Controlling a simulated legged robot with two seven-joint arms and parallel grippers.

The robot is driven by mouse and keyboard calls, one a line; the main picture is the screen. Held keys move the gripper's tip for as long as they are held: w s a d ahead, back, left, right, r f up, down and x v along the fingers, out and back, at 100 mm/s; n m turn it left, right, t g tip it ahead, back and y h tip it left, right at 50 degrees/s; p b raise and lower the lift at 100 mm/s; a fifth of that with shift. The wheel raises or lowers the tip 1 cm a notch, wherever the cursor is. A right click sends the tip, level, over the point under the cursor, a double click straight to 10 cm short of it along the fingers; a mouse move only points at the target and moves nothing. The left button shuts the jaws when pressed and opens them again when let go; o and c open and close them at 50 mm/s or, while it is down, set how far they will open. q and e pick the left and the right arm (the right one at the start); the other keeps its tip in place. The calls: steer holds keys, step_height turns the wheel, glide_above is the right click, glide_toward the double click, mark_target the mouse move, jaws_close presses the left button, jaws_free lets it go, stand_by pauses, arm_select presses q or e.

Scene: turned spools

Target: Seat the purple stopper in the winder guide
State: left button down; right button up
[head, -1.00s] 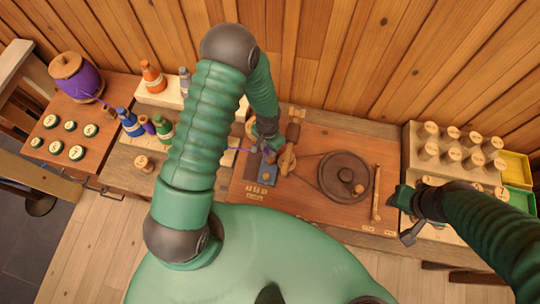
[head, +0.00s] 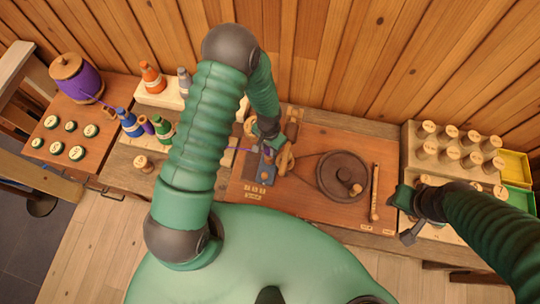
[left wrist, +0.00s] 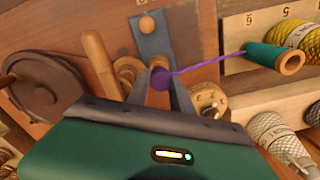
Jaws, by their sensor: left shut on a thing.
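The purple stopper (left wrist: 160,79) sits between the fingertips of my left gripper (left wrist: 163,88) in the left wrist view. The fingers hide whether the stopper touches the guide. My right gripper (head: 407,215) is at the right end of the bench; its fingers are unclear.
A dark round wheel (head: 343,177) and a wooden rod (head: 375,192) are on the winder board. A rack of wooden pegs (head: 458,150) stands at the right.

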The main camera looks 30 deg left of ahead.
arm_select(q)
steer(key=shift+d+r, duration=0.1)
steer(key=shift+d, duration=0.05)
steer(key=shift+a+f, duration=0.25)
steer(key=shift+a+f+b, duration=0.15)
steer(key=shift+f+b, duration=0.4)
steer(key=shift+b, duration=0.1)
steer(key=shift+d+f+b, duration=0.2)
steer(key=shift+f+b, duration=0.2)
steer(key=shift+f, duration=0.05)
steer(key=c, duration=1.2)
jaws_free()
steer(key=shift+o, duration=0.8)
steer(key=o, duration=0.4)
steer(key=shift+a, duration=0.1)
